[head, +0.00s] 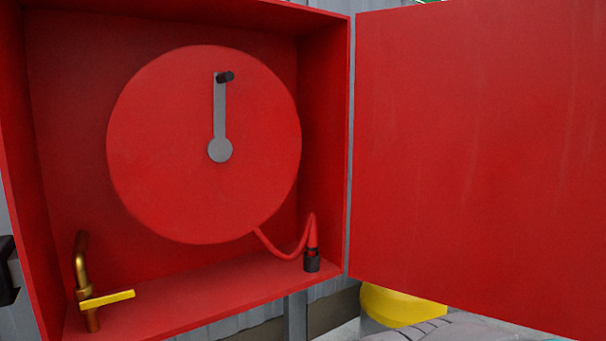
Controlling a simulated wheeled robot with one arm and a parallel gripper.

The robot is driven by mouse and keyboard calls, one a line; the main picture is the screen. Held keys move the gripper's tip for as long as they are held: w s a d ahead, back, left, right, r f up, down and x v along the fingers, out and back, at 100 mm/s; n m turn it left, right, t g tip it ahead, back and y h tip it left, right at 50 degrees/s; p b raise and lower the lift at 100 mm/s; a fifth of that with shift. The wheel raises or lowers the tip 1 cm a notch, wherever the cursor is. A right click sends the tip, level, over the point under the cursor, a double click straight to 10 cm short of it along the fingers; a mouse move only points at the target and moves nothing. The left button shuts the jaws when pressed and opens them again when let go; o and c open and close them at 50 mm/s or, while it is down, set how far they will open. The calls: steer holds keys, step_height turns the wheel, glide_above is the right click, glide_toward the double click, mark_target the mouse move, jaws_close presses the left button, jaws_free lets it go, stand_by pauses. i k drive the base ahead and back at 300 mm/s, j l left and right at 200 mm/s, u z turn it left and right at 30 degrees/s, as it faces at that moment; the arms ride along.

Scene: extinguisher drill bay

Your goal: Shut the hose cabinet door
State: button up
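The red hose cabinet (325,140) fills the left and middle of the head view, its front open to me. Its red door (480,150) stands wide open on the right side, hinged at the cabinet's right edge, and runs out of the picture. Inside is a large red hose reel (160,150) with a grey crank (220,115) pointing up and a black knob. A red hose end with a black nozzle (312,262) stands at the right of the cabinet floor. I cannot make out my gripper in this view.
A brass valve pipe (82,265) with a yellow lever (107,299) stands at the cabinet's lower left. A dark block (8,270), cut off by the left edge, is unclear. A yellow rounded object (400,305) shows below the door. A grey corrugated wall (245,332) is behind.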

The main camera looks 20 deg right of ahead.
mark_target(478, 174)
steer(key=l, duration=0.9)
steer(key=l+u, duration=0.2)
steer(key=l, duration=0.2)
steer(key=k+l+u, duration=0.2)
steer(key=l, duration=0.15)
steer(key=k+l+u, duration=0.2)
steer(key=l, duration=0.2)
steer(key=l+u, duration=0.2)
steer(key=l, duration=0.15)
steer(key=k+l+u, duration=0.35)
steer(key=l, duration=0.2)
steer(key=k+l+u, duration=0.2)
steer(key=l, duration=0.15)
steer(key=l+u, duration=0.15)
steer(key=l, duration=0.2)
steer(key=k+l+u, duration=0.2)
steer(key=l+u, duration=0.4)
steer(key=l, duration=1.25)
